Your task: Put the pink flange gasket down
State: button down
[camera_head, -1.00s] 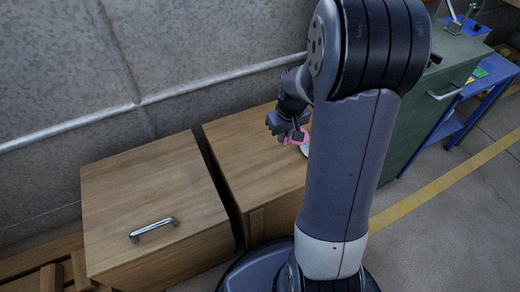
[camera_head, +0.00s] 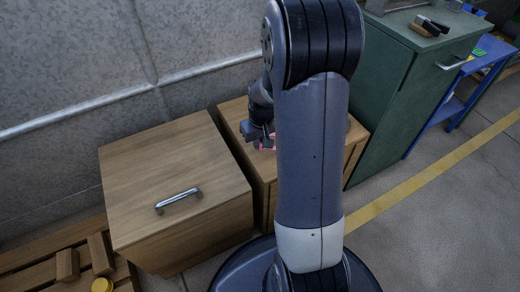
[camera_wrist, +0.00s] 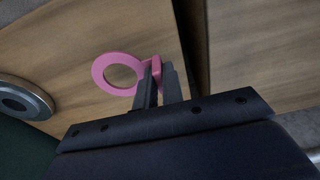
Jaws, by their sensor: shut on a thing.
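The pink flange gasket (camera_wrist: 102,72) is a flat ring with a tab, held by the tab between the fingers of my gripper (camera_wrist: 154,72) in the wrist view. My gripper is shut on it. A wooden surface lies behind the ring in that view; I cannot tell whether the ring touches it. In the head view my gripper (camera_head: 266,142) is over the wooden cabinet (camera_head: 237,112) in the middle, and only a sliver of the gasket (camera_head: 272,142) shows, the rest hidden by my arm.
A grey metal disc (camera_wrist: 25,100) lies at the left of the wrist view. A second wooden cabinet with a handle (camera_head: 178,200) stands at left, a narrow gap between the two. A green cabinet (camera_head: 395,90) and a blue stand (camera_head: 455,105) are at right. The wall is behind.

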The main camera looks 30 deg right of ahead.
jog(key=shift+f+b, duration=0.65)
jog(key=shift+f, duration=1.35)
jog(key=shift+f, duration=0.15)
jog(key=c, duration=1.5)
grip_release()
jog(key=shift+c, duration=0.2)
notch_tip(320, 180, up, 12)
jog(key=s+p, duration=0.1)
jog(key=p, duration=0.3)
jog(key=shift+s, duration=0.4)
